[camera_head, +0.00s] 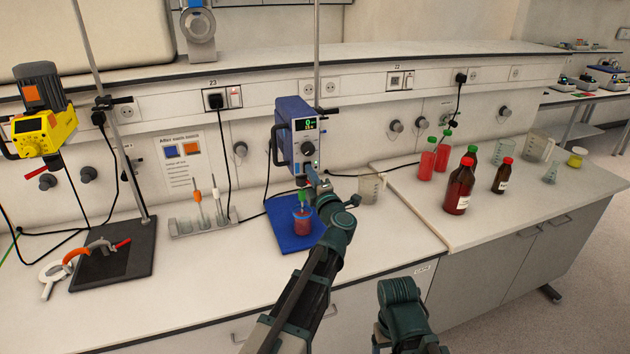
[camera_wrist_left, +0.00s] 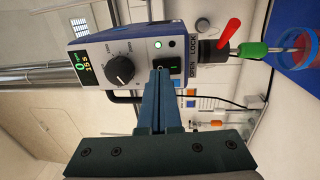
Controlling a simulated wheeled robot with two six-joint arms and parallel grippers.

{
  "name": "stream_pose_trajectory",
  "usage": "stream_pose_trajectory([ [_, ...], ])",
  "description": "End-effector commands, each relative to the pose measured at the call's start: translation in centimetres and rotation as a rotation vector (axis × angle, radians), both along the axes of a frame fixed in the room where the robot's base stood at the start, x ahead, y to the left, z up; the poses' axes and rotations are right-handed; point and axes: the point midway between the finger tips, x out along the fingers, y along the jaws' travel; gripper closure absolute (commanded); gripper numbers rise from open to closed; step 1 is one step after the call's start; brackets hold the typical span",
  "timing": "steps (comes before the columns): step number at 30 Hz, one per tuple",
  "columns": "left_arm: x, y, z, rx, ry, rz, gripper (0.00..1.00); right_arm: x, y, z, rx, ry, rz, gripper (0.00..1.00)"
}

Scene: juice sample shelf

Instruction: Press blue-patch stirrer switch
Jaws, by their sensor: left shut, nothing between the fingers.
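The blue overhead stirrer (camera_head: 288,125) hangs on a stand above a blue mat (camera_head: 281,234). A beaker of red liquid (camera_head: 303,222) stands on the mat under it. My right gripper is out of view.
A yellow stirrer (camera_head: 42,130) stands left above a dark plate (camera_head: 135,247). A rack (camera_head: 185,228) with several tools stands left of the mat. A clear beaker (camera_head: 371,189) stands close right of my gripper. Brown bottles (camera_head: 459,188) stand on the right bench.

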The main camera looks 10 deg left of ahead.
Motion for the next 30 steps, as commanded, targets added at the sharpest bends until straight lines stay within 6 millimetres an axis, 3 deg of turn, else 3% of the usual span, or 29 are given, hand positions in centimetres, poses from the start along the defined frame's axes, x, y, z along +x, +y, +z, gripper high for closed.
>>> stream_pose_trajectory([
  [14,0.5,0.4,0.1,0.000,0.000,0.000,1.00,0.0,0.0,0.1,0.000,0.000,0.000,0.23],
  [18,1.5,1.0,0.8,0.001,0.000,0.001,1.00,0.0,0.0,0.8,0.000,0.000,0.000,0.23],
  [30,1.4,1.3,1.1,0.005,0.000,0.003,1.00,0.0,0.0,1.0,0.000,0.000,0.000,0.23],
])
